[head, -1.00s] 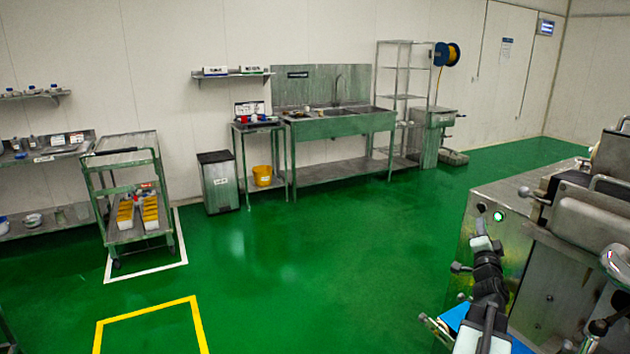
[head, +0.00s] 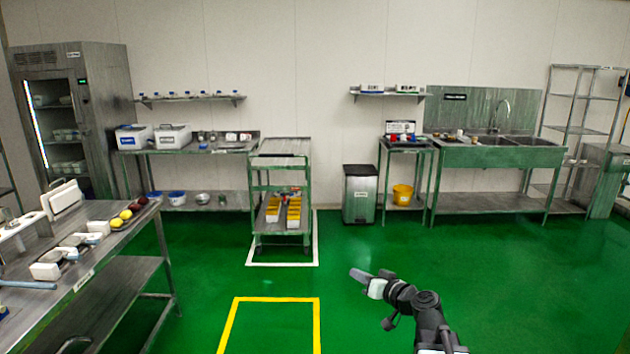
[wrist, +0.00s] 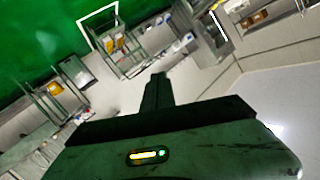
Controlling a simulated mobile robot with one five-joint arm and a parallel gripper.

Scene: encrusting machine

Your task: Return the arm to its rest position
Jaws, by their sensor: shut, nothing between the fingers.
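My gripper (head: 362,277) is at the end of my arm at the lower right of the head view. It is shut and empty, pointing up and left over the open green floor. In the wrist view my gripper (wrist: 158,82) also shows, its fingers together and pointing at the far wall. The arm is extended forward and touches nothing that I can see.
A steel table (head: 95,262) with tools and fruit stands at the left. A cart (head: 258,190), a bin (head: 360,194) and a sink unit (head: 485,155) stand along the back wall. The green floor (head: 350,250) around my arm is clear.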

